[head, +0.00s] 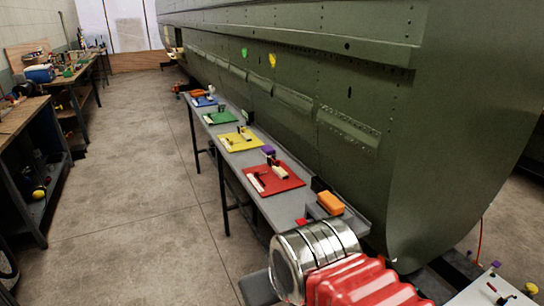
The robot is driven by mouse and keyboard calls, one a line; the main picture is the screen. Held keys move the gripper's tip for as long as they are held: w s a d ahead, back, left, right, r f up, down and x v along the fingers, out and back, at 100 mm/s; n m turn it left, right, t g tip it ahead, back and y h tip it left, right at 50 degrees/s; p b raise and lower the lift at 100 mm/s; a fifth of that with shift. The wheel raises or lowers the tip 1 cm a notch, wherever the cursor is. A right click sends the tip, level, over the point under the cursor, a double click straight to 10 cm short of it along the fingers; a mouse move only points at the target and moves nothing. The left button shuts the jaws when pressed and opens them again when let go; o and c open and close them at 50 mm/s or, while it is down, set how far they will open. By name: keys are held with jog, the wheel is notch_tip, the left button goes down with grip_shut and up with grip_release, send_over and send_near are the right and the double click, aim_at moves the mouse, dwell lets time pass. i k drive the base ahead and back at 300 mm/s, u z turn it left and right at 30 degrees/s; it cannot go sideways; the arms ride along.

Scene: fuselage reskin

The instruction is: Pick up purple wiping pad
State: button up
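A small purple block (267,150), which looks like the wiping pad, sits on the narrow grey bench (299,207). It is near the back edge, between the yellow mat and the red mat. A second, smaller purple item (496,264) is at the lower right on a light surface; it is too small to identify. My arm's silver and red section fills the bottom centre, at the near end of the bench. My gripper's fingers do not show.
Red (273,179), yellow (238,139), green (220,117) and blue (204,101) mats with small tools line the bench. An orange block (331,203) is near its close end. The green fuselage (440,110) walls the right side. Concrete floor (150,180) is open to the left.

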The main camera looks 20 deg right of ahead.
aim_at(267, 151)
jog(key=u, duration=0.45)
jog(key=i, duration=2.25)
jog(key=z, duration=0.4)
jog(key=i, duration=0.6)
jog(key=z, duration=0.85)
jog(key=i, duration=0.65)
jog(key=z, duration=0.4)
